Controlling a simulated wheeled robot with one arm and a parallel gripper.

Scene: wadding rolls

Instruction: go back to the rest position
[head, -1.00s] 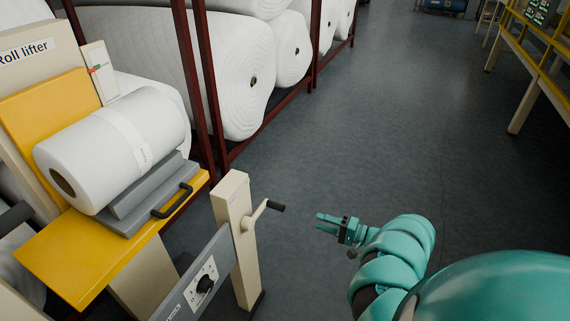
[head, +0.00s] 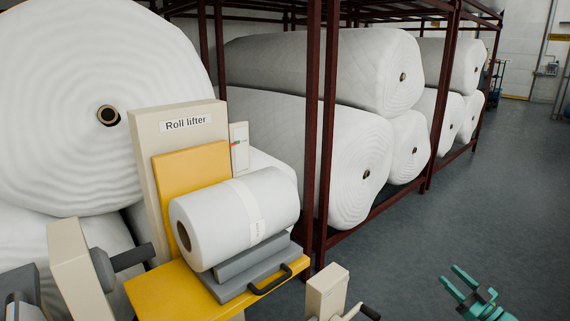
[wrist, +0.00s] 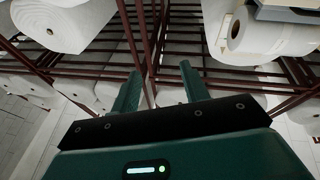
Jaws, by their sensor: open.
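My teal gripper (head: 472,287) is at the lower right of the head view, over the grey floor. Its two fingers are apart and nothing is between them. In the wrist view my gripper (wrist: 158,88) also shows open and empty, with the racks beyond it. The rest of my arm is mostly out of the head view.
The roll lifter (head: 178,150) stands left of my gripper, its yellow platform (head: 160,295) bearing a white roll (head: 235,218) on a grey handled block (head: 245,275). A crank post (head: 326,290) stands nearer. Dark red racks (head: 328,120) hold large rolls. Floor (head: 470,205) at right is clear.

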